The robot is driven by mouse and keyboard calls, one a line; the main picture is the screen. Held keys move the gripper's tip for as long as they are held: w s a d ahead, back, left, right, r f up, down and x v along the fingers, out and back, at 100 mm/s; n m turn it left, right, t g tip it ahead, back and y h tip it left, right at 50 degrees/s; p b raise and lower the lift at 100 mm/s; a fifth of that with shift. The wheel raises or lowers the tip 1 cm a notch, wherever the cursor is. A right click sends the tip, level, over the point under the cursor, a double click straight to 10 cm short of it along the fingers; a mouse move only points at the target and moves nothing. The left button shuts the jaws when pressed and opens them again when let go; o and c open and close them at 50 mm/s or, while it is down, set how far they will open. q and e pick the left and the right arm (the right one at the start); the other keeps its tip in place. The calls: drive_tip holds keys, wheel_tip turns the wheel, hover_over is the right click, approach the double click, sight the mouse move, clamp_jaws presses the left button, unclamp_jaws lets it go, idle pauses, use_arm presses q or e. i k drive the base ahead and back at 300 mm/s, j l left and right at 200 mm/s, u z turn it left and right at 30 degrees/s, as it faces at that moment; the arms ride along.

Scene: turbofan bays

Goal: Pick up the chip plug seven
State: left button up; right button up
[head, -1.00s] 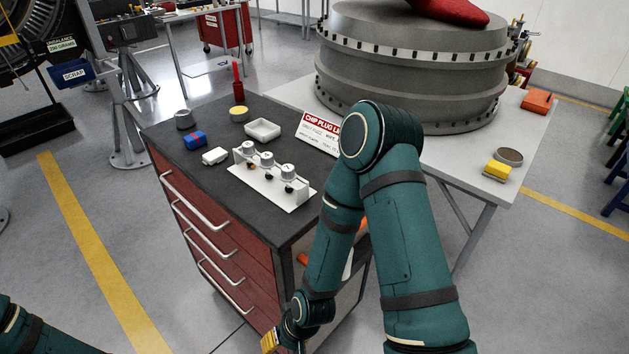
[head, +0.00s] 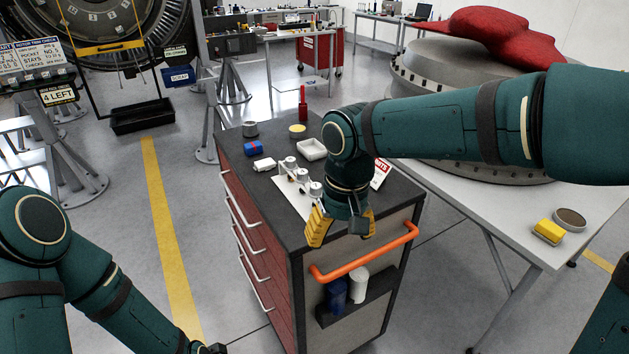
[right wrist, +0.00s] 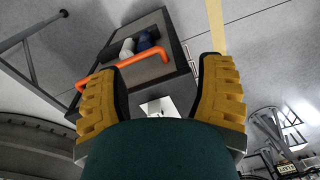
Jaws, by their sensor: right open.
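A white rack (head: 283,192) stands on the dark top of the red tool cart (head: 235,150). Small grey-topped chip plugs (head: 302,175) show along it; I cannot read any number, so I cannot tell which is seven. My right gripper (head: 341,232) hangs open and empty above the cart's near end, at the near right of the rack, and hides part of it. In the right wrist view, its two yellow fingers (right wrist: 160,85) are spread, with a white patch of the rack (right wrist: 155,107) between them.

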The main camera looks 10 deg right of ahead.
sight(316, 191)
drive_tip(key=i, duration=0.85)
